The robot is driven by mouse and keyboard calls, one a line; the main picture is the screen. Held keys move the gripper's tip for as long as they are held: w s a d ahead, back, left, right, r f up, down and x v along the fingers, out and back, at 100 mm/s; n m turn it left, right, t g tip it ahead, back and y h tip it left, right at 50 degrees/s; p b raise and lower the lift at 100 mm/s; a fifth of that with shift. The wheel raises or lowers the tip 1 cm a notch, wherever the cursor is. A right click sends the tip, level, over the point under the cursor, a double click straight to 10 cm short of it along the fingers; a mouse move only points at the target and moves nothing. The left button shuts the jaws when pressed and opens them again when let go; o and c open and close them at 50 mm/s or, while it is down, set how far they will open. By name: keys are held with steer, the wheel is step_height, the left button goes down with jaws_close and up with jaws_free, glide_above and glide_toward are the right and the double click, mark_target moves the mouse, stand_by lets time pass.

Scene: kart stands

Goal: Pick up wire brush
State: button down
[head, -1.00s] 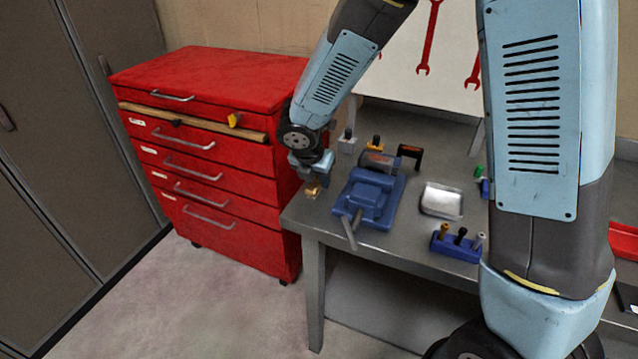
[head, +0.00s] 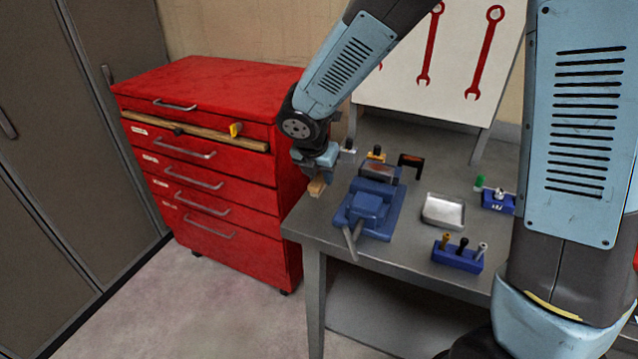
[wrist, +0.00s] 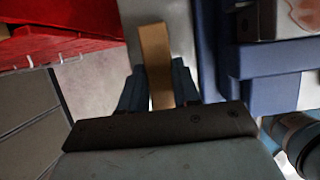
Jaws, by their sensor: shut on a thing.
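The wire brush (head: 316,187) shows only as a short tan wooden piece under my gripper (head: 317,177), near the left end of the grey workbench (head: 300,224). In the wrist view the wire brush (wrist: 154,50) is a narrow tan strip between the two dark fingers of my gripper (wrist: 158,82). The fingers are shut on it. Its bristles cannot be made out. It appears a little above the bench top, left of the blue vise (head: 370,210).
A red drawer cabinet (head: 208,180) stands left of the bench, close to my gripper. A metal tray (head: 443,211) and a blue holder (head: 457,255) with small tools are right of the vise. A white panel with red wrenches (head: 420,85) stands behind.

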steer(key=s+d+r, duration=0.7)
steer(key=s+r, duration=0.1)
steer(key=s, duration=0.2)
steer(key=shift+s+r, duration=0.25)
steer(key=shift+s, duration=0.05)
steer(key=c, duration=1.4)
jaws_free()
steer(key=c, duration=0.3)
steer(key=shift+c, duration=0.2)
